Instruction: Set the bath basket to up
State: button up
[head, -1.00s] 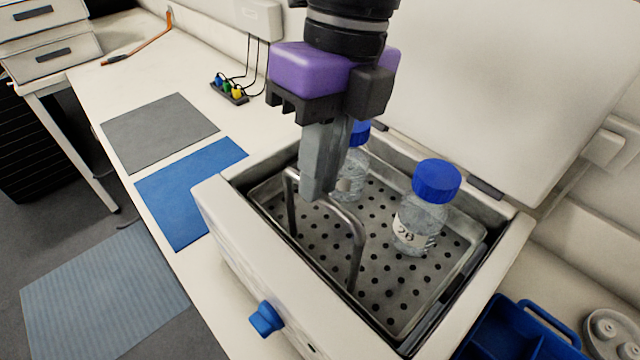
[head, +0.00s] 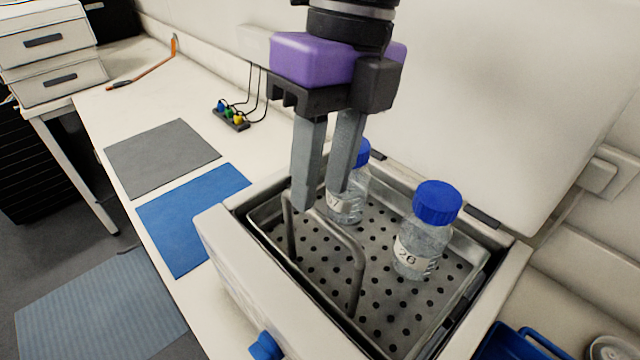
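The bath basket (head: 318,262) is a perforated metal tray inside the open white water bath (head: 222,250). Its bent metal handle (head: 357,275) stands up at the near left side. Two clear bottles with blue caps stand in the basket: one labelled 26 (head: 423,235) at the right, the other (head: 347,200) behind my gripper and partly hidden. My gripper (head: 322,200) points down over the handle's upper left end. Its two grey fingers are apart, with a visible gap between them. I cannot tell whether a finger touches the handle.
The bath's lid (head: 480,90) stands open behind. A blue knob (head: 265,346) is on the bath's front. A blue mat (head: 190,215) and grey mat (head: 160,158) lie flat on the bench at left. A blue tray (head: 520,345) stands at lower right.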

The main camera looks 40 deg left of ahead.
notch_tip(320, 180, up, 6)
jog(key=w, duration=0.1)
dwell(0.7)
